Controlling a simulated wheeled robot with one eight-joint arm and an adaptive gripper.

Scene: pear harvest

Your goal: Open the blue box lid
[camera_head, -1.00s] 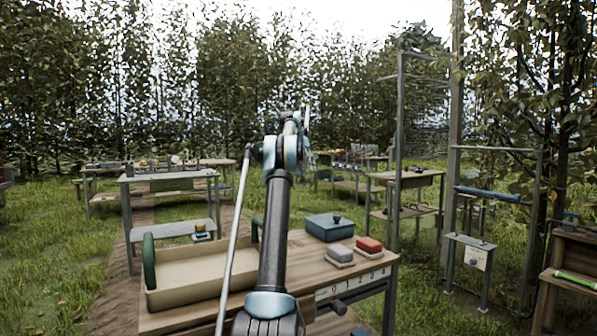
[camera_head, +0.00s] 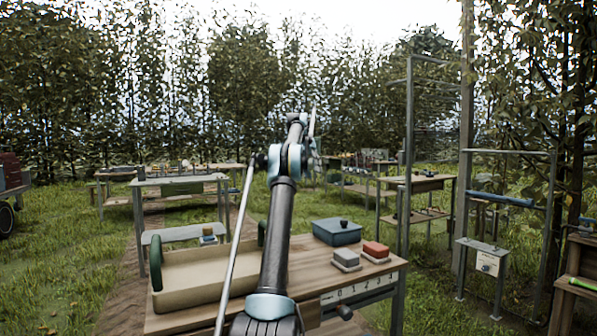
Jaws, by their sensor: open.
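The blue box (camera_head: 337,235) stands on the wooden table in front of me, just right of my arm. Its flat lid (camera_head: 327,225) is on and looks closed, with a small dark knob (camera_head: 344,224) on top. My arm reaches up and away from the bottom of the picture, left of the box. Its far end is above and beyond the table, apart from the box. I cannot make out my gripper or its fingers behind the arm links.
A beige tray (camera_head: 205,293) with green end handles fills the table's left part. A metal frame (camera_head: 409,160) stands to the right. Grass lies around.

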